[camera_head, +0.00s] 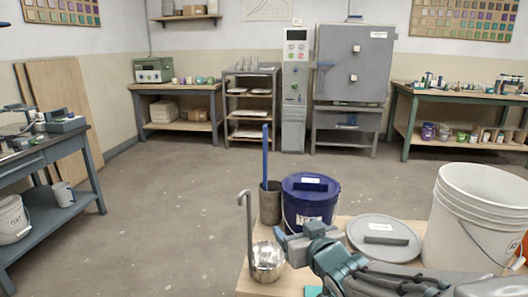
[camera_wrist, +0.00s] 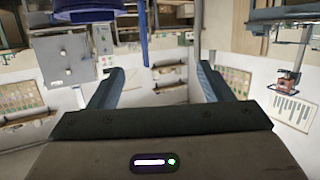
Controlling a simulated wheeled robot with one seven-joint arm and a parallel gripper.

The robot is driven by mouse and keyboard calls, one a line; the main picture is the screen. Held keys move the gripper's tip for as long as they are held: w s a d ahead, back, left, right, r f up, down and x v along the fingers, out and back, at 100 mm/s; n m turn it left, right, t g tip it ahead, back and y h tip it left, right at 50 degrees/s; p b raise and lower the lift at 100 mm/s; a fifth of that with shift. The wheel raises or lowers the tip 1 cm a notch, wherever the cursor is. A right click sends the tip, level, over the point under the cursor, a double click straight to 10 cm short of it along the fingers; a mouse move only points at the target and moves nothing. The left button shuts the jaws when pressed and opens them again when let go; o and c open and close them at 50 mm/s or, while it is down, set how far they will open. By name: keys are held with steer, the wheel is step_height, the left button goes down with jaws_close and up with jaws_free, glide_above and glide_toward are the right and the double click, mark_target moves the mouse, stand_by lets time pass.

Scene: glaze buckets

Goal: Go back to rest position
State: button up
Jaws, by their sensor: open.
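My gripper (camera_head: 297,237) is low in the head view, over the wooden table in front of the blue bucket. In the wrist view, its two fingers (camera_wrist: 161,72) are spread wide with nothing between them. The blue lidded bucket (camera_head: 310,203) stands upright behind the gripper, which partly covers it. A steel ladle (camera_head: 267,258) with a tall hooked handle is left of the gripper. A dark cylindrical holder (camera_head: 271,205) with a blue-handled tool (camera_head: 265,152) stands left of the bucket.
A round grey lid (camera_head: 384,228) lies on the table (camera_head: 250,278), right of the blue bucket. A large white bucket (camera_head: 470,215) stands at the right. A kiln (camera_head: 353,65) and benches line the back wall. A blue-grey bench (camera_head: 60,150) is at left. The middle floor is clear.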

steer(key=s+d+r+m+g+h+p, duration=0.1)
steer(key=s+d+r+g+h+p, duration=0.15)
steer(key=r+p, duration=0.45)
steer(key=s+d+r+m+g+h+p, duration=0.25)
steer(key=d+r+p, duration=0.2)
steer(key=p, duration=0.35)
steer(key=s+r+g+p, duration=0.6)
steer(key=s+r+p, duration=0.6)
steer(key=p, duration=0.3)
steer(key=shift+s+r+g+y+p, duration=0.15)
steer(key=shift+s+g+y+p, duration=0.2)
steer(key=shift+s, duration=0.2)
